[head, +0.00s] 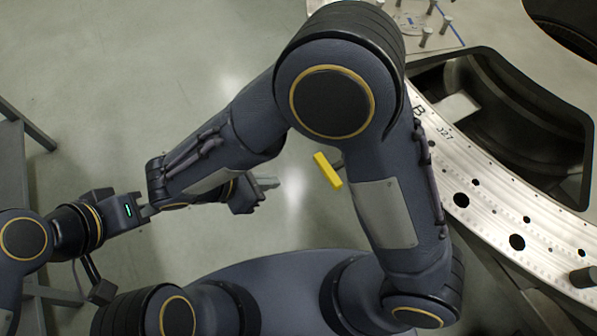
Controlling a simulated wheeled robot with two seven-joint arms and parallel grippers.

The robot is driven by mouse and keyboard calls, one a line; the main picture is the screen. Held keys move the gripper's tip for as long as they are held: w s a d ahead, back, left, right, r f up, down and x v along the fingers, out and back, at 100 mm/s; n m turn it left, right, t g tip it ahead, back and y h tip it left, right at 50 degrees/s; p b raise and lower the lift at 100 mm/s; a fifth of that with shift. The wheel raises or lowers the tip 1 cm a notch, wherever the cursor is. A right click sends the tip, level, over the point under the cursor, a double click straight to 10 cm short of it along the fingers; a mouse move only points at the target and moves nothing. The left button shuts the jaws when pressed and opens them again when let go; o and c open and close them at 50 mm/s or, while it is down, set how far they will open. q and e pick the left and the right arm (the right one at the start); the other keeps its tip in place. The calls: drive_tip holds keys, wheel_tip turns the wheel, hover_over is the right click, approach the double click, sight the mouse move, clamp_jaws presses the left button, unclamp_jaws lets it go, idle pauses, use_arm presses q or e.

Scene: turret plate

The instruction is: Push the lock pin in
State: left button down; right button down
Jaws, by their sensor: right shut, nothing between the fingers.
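A yellow bar-shaped handle (328,171), which looks like the handle of the lock pin, shows left of my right arm. A short dark stem runs from it to the right and disappears behind my arm, so how deep the pin sits is hidden. The pale metal turret plate (480,205) curves along the right side. My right gripper (268,183) is shut and empty, left of the yellow handle and apart from it. My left gripper (147,211) is at the left, far from the handle; its fingertips are partly hidden.
A dark opening (505,110) lies beyond the plate. A dark peg (584,277) stands at the plate's lower right. A board with several metal pegs (425,37) is at the top. A grey bench (12,180) stands at the left edge. The floor between is clear.

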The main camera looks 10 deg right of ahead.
sight(327, 169)
drive_tip(key=d+r+x, duration=0.2)
drive_tip(key=x, duration=1)
drive_tip(key=shift+w+d, duration=0.2)
drive_tip(key=shift+w, duration=0.25)
drive_tip(key=shift+f, duration=0.15)
drive_tip(key=d, duration=0.1)
drive_tip(key=w+d, duration=0.1)
drive_tip(key=d, duration=0.1)
drive_tip(key=shift+w+d, duration=0.15)
drive_tip(key=shift+d, duration=0.15)
